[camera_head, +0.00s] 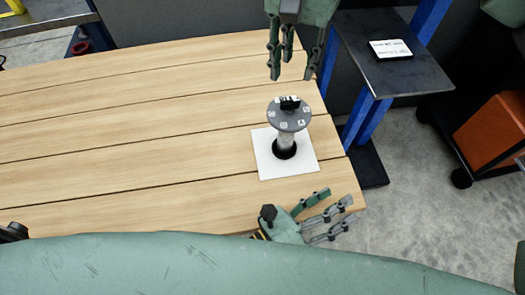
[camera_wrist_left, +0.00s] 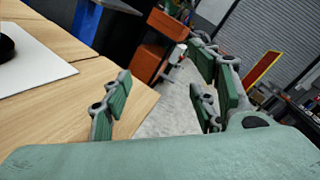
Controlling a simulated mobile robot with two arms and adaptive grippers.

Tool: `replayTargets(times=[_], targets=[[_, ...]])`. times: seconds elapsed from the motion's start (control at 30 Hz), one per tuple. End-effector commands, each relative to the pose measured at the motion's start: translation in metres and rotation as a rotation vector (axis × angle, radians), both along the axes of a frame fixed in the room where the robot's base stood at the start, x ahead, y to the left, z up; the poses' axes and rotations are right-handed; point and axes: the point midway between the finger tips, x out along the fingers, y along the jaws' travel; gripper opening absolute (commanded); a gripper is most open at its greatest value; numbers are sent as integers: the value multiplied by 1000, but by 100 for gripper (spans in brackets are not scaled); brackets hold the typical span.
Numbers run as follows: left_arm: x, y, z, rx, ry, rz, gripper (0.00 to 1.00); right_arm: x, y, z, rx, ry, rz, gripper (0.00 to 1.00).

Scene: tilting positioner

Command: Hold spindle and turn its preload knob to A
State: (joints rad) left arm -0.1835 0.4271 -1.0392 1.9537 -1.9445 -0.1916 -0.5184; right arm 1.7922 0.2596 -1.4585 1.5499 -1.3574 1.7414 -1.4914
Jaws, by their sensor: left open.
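The spindle (camera_head: 286,139) stands upright on a white square plate (camera_head: 267,165), with a black round base. A grey dial disc (camera_head: 289,119) with several small white labels tops it, and the black preload knob (camera_head: 289,103) sits on the disc. One near-right label seems to read A; the knob's setting is too small to tell. My left gripper (camera_head: 337,211) is open and empty below the plate, near the table corner; its spread fingers also show in the left wrist view (camera_wrist_left: 160,85). My right gripper (camera_head: 294,68) hangs above and beyond the spindle, fingers apart, touching nothing.
The plank table (camera_head: 120,130) is clear to the left. Its right edge runs close to the plate. A dark side stand (camera_head: 375,75) on blue legs holds a small labelled block (camera_head: 390,49). An orange box (camera_head: 493,135) stands on a black cart at the right.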

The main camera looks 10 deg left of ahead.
Motion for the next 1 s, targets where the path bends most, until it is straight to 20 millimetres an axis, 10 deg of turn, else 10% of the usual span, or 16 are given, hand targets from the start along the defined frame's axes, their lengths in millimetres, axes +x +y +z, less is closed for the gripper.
replayTargets(times=[0.2, 0.4, 1.0], targets=[[60, 103, 17, 239, -340, 206, 54, 0, 0, 0, 0, 0, 0, 31], [95, 153, 10, 400, -434, 228, 54, 0, 0, 0, 0, 0, 0, 31], [155, 124, 7, 437, -445, 230, 54, 0, 0, 0, 0, 0, 0, 31]])
